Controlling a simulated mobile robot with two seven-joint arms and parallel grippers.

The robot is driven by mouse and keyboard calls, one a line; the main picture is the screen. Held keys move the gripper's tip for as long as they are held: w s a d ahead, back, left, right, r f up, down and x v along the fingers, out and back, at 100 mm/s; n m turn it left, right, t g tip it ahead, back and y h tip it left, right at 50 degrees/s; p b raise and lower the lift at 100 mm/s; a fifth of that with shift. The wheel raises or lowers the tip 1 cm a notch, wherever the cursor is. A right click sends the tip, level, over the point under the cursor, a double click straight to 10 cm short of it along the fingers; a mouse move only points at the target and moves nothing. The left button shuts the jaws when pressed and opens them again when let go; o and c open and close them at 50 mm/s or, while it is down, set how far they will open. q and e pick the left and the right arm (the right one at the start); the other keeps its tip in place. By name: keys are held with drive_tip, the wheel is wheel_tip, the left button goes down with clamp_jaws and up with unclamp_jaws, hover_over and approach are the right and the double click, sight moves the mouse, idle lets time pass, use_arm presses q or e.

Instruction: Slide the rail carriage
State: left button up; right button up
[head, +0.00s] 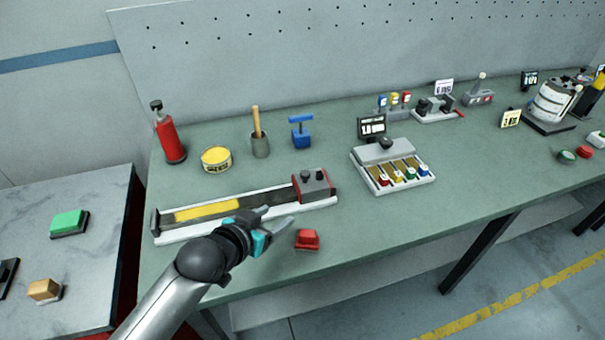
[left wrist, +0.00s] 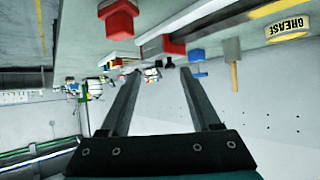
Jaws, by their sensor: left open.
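The rail carriage (head: 312,184) is a grey and red block with dark knobs on top. It sits at the right end of a long rail (head: 185,233) that has a yellow stretch (head: 207,211) on its left half. My left gripper (head: 278,217) is open and empty, in front of the rail and to the left of the carriage, apart from it. In the left wrist view, which is upside down, the carriage (left wrist: 160,46) shows beyond the open fingers (left wrist: 160,105). My right gripper is not in view.
A red block (head: 307,239) lies on the green bench just right of my left gripper. Behind the rail stand a grease tin (head: 216,160), a grey cup (head: 260,146) and a blue T-handle tool (head: 301,133). A tray with coloured pieces (head: 393,166) stands to the right.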

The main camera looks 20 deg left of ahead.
use_arm(q)
drive_tip(key=w+a+r+t, duration=0.1)
drive_tip(key=w+r+t, duration=0.1)
drive_tip(key=w, duration=0.1)
drive_tip(key=b, duration=0.3)
approach(304, 174)
drive_tip(key=x, duration=0.9)
clamp_jaws()
idle(0.5)
idle(0.9)
